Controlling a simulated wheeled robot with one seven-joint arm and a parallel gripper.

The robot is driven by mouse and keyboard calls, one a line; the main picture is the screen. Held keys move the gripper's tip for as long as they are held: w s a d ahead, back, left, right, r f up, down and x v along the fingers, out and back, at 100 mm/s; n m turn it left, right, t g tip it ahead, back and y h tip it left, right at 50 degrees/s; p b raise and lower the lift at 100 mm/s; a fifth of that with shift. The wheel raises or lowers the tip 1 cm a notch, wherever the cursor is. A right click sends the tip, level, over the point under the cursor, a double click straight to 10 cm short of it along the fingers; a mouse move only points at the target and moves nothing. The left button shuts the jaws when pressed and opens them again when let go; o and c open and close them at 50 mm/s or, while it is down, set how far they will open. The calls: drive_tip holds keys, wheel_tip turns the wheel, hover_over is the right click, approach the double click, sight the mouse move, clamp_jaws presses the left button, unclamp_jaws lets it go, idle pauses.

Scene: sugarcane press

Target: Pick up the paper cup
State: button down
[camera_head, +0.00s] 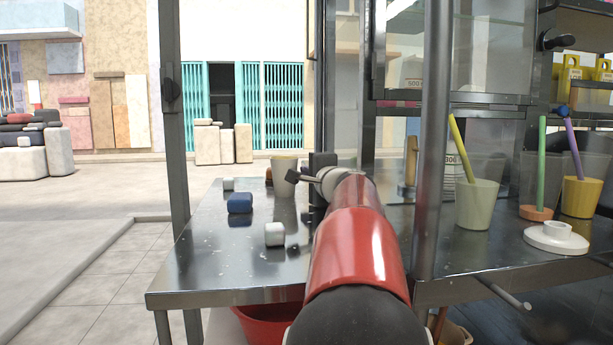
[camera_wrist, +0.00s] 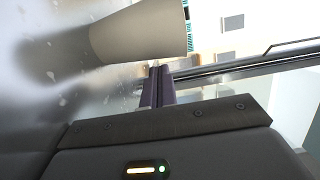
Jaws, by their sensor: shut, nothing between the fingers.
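The paper cup (camera_head: 284,187) is pale with a yellowish rim. It stands upright on the left metal table, near its far edge. In the wrist view, the cup (camera_wrist: 140,32) lies across the top of the picture, its wide end to the right.
A blue block (camera_head: 240,203) and a white block (camera_head: 275,234) sit on the metal table (camera_head: 215,268) left of my arm. A metal post (camera_head: 433,140) stands right of my arm. Beyond it are a pale green cup (camera_head: 477,204) and a yellow cup (camera_head: 581,197).

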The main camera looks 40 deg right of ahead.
sight(276, 173)
drive_tip(key=shift+a, duration=0.2)
drive_tip(key=w+a, duration=0.1)
drive_tip(key=a, duration=0.1)
drive_tip(key=w+a+b, duration=0.1)
drive_tip(key=a, duration=0.1)
drive_tip(key=w+a+b, duration=0.1)
drive_tip(key=a, duration=0.1)
drive_tip(key=shift+w+a, duration=0.1)
drive_tip(key=shift+a, duration=0.05)
idle(0.5)
